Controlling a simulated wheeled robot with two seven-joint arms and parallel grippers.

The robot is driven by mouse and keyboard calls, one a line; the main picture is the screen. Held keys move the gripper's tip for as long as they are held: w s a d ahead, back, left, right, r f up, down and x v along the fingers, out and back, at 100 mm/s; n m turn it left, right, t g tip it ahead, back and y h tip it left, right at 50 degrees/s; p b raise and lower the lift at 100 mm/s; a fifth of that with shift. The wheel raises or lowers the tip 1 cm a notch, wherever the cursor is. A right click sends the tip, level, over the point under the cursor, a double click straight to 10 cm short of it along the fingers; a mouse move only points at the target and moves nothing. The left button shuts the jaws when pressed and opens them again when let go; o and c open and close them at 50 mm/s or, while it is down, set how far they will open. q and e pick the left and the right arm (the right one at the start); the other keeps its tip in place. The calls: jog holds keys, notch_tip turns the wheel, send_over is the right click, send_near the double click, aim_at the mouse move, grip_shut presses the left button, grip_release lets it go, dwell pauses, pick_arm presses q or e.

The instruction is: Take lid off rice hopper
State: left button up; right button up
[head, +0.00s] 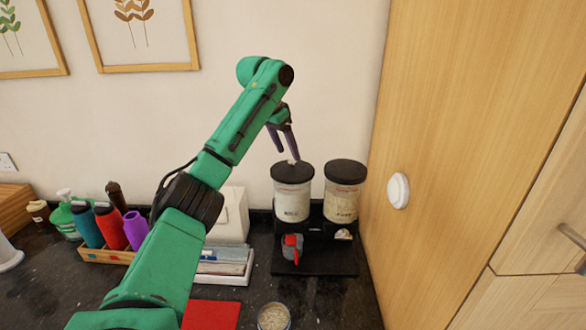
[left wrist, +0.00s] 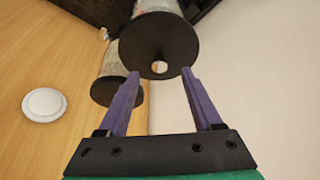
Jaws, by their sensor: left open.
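Two clear hoppers with dark round lids stand side by side at the back of the counter: a left hopper (head: 292,203) with pale contents and a right hopper (head: 341,203). Their labels are too small to read, so I cannot tell which is the rice hopper. My left gripper (head: 292,158) is open just above the left hopper's lid (head: 291,174). In the left wrist view this lid (left wrist: 158,42) has a pale round knob (left wrist: 160,67), which appears between the spread purple fingertips (left wrist: 160,74). The lid sits on the hopper. The right gripper is not in view.
The hoppers stand on a black stand with a red-and-grey cup (head: 292,248) below. A wooden cabinet side with a white round knob (head: 398,190) rises close on the right. Bottles in a wooden rack (head: 108,256), a tray of cloths (head: 222,268) and a round container (head: 273,317) are nearby.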

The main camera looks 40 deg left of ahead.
aim_at(292, 160)
pick_arm(q)
jog(key=p+x, duration=0.1)
jog(key=x, duration=0.2)
jog(key=shift+w, duration=0.3)
jog(key=shift+f, duration=0.3)
jog(key=shift+s, duration=0.25)
jog(key=c, duration=0.5)
jog(key=shift+w, duration=0.1)
grip_shut()
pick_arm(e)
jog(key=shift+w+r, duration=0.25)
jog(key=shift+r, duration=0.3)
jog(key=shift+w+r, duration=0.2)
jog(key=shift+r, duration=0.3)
